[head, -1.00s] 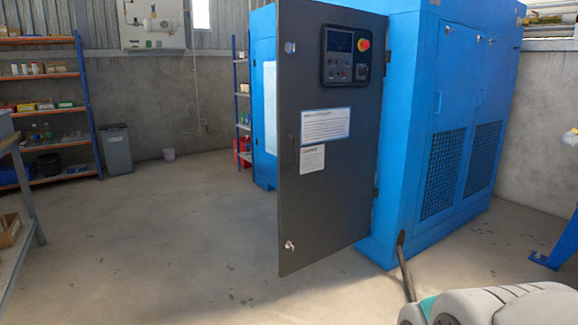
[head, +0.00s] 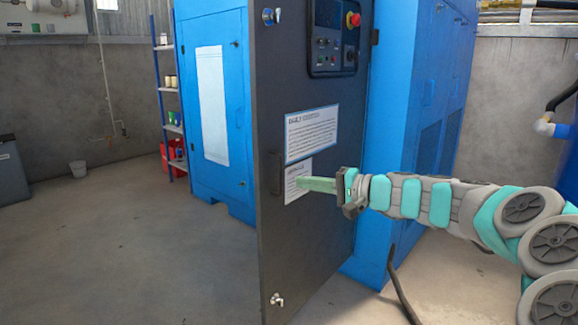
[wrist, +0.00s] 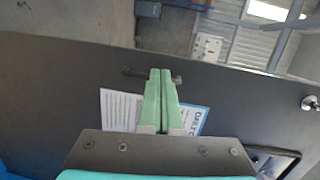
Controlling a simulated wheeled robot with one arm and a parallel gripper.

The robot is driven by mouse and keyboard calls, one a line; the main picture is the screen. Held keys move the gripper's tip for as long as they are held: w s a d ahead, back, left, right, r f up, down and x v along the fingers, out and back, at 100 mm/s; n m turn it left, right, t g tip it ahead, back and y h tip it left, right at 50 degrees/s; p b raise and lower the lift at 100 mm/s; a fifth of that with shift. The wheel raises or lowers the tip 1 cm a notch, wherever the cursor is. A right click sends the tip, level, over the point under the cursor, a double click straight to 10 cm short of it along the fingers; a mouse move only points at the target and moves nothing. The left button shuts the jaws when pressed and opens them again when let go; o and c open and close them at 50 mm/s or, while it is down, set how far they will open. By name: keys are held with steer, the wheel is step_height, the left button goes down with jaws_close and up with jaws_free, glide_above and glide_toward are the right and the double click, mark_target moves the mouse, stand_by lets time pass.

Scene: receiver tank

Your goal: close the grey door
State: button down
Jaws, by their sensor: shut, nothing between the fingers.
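The grey door (head: 270,120) stands swung open from the blue cabinet (head: 398,110), its face with a control panel and two paper notices toward me. A dark handle (head: 275,172) is near its free left edge, with a silver latch (head: 276,299) at the bottom. My gripper (head: 302,184) is shut and empty, its green fingers in front of the lower notice, right of the handle. In the wrist view, the fingers (wrist: 160,80) lie over the door face (wrist: 50,90), tips by the handle (wrist: 132,72). I cannot tell whether they touch.
A grey bin (head: 10,170) is at the far left. The floor (head: 130,250) left of the door is clear. A dark hose (head: 402,290) lies below my arm.

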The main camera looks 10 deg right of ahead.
mark_target(289, 163)
steer(key=w+d+m+t+h, duration=0.1)
steer(key=w+d+m+t, duration=0.15)
steer(key=d, duration=0.55)
steer(key=p+x, duration=0.1)
steer(key=x, duration=1.3)
steer(key=shift+w+a+r+p, duration=0.15)
steer(key=shift+w+r+p, duration=0.1)
steer(key=shift+p, duration=0.1)
steer(key=shift+f, duration=0.1)
